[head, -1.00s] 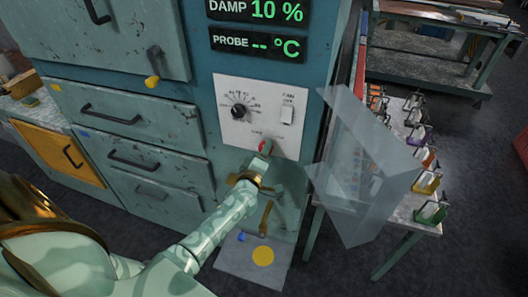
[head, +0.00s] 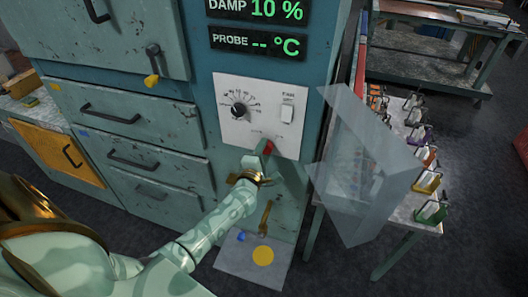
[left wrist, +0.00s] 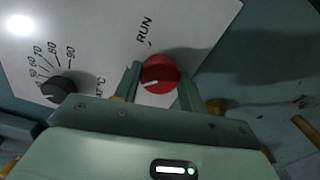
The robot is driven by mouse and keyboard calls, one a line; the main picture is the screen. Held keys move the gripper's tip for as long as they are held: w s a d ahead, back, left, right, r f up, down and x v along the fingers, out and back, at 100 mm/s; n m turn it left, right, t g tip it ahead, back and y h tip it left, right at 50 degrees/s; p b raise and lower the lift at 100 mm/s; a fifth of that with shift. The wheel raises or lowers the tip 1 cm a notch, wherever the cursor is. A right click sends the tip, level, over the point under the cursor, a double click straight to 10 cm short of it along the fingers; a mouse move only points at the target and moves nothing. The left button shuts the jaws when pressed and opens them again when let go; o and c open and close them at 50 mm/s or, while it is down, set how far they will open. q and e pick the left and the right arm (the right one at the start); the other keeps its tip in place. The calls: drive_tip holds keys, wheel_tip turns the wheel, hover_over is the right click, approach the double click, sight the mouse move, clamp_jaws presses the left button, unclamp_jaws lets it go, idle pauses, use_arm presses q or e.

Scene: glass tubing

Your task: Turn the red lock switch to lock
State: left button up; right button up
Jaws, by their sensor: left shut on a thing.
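The red lock switch (head: 268,147) is a round knob on the lower part of the white control plate (head: 242,100). My left gripper (head: 265,151) is shut on it, and the fingers hide part of it in the head view. In the left wrist view, the red lock switch (left wrist: 160,70) sits between the two fingers of my left gripper (left wrist: 159,84). Its white mark points to the lower left, away from the word RUN printed above it. The word LOCK cannot be read in either view. My right gripper is not in view.
A black temperature dial (head: 238,111) and a white fan switch (head: 287,114) are on the same plate. A clear open cover (head: 360,165) stands out to the right of the switch. A bench (head: 405,150) with several coloured clamps is beyond it.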

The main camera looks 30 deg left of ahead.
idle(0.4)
use_arm(q)
drive_tip(key=o, duration=1)
drive_tip(key=v, duration=1.6)
drive_tip(key=shift+s+d+p, duration=0.15)
drive_tip(key=shift+d+p, duration=0.05)
drive_tip(key=shift+p, duration=0.1)
